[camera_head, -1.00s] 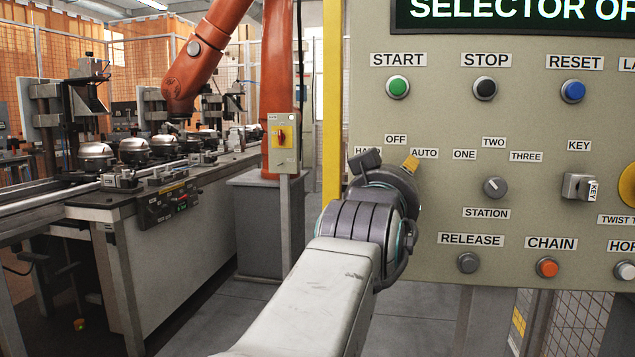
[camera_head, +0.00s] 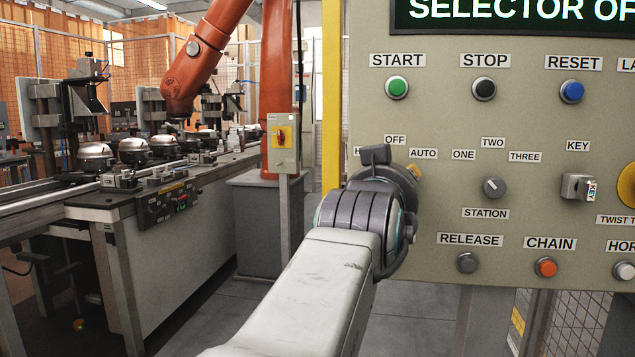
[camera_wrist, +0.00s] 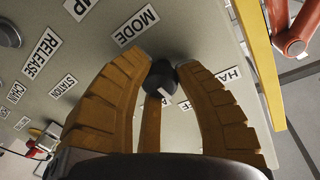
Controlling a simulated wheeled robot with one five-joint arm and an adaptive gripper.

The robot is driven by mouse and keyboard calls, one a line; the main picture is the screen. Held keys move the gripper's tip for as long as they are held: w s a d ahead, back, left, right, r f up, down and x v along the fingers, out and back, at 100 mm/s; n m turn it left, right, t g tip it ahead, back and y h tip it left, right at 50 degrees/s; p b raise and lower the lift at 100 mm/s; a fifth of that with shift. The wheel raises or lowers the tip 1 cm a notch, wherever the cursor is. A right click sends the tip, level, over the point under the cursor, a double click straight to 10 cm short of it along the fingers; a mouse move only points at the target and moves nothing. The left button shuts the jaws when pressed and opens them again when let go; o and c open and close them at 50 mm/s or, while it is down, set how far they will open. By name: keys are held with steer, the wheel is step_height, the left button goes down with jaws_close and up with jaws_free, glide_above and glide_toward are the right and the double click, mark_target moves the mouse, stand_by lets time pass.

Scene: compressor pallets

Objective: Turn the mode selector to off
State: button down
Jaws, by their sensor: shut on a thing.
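The mode selector (camera_wrist: 163,77) is a dark round knob with a white mark, in the middle of the wrist view. The yellow ribbed fingers of my gripper (camera_wrist: 165,70) close around it from both sides, with another finger below. In the head view my gripper (camera_head: 413,172) reaches the panel under the OFF (camera_head: 395,140) and AUTO (camera_head: 423,154) labels; my wrist hides the selector there. The MODE label (camera_wrist: 136,26) shows above the knob in the wrist view. Fingers partly cover the labels below it, so the mark's exact setting is unclear.
The station selector (camera_head: 494,187), key switch (camera_head: 577,187) and release button (camera_head: 467,262) sit to the right on the panel (camera_head: 440,110). A display (camera_head: 520,12) reads "SELECTOR OF", cut off. A yellow post (camera_head: 332,100) borders the panel's left edge.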

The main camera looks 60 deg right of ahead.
steer(key=shift+m+b, duration=0.35)
steer(key=shift+m, duration=0.35)
steer(key=shift+r, duration=0.1)
steer(key=c, duration=0.9)
jaws_free()
steer(key=shift+w, duration=0.1)
steer(key=a, duration=0.4)
steer(key=s+a, duration=0.1)
steer(key=a, duration=0.2)
steer(key=s+a, duration=0.1)
steer(key=a, duration=0.3)
steer(key=shift+a+r, duration=0.25)
steer(key=shift+a, duration=0.1)
steer(key=shift+r, duration=0.1)
